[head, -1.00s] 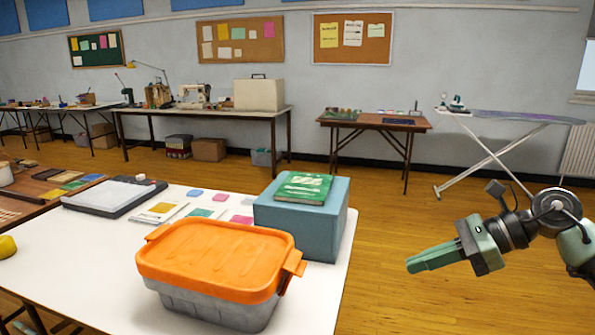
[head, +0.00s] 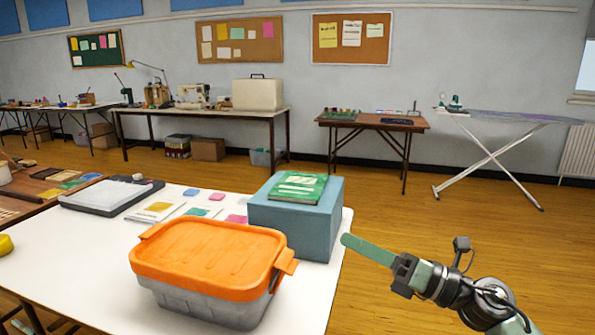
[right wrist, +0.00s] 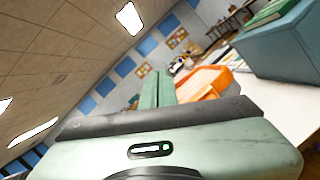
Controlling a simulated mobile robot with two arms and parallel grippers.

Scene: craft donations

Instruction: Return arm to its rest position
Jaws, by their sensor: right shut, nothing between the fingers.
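My right gripper (head: 345,240) is shut with its green fingers together and empty. In the head view it is in the air at the right edge of the white table, near the blue box, its fingers pointing left. In the right wrist view its shut fingers (right wrist: 157,90) point toward the wall and ceiling, with the orange-lidded bin (right wrist: 203,82) beyond and to the right. My left gripper is not in view.
A grey bin with an orange lid (head: 207,255) and a blue box (head: 297,220) with a green book (head: 299,187) on top stand on the white table (head: 80,250). A paper trimmer (head: 108,195) lies behind. The wooden floor to the right is open.

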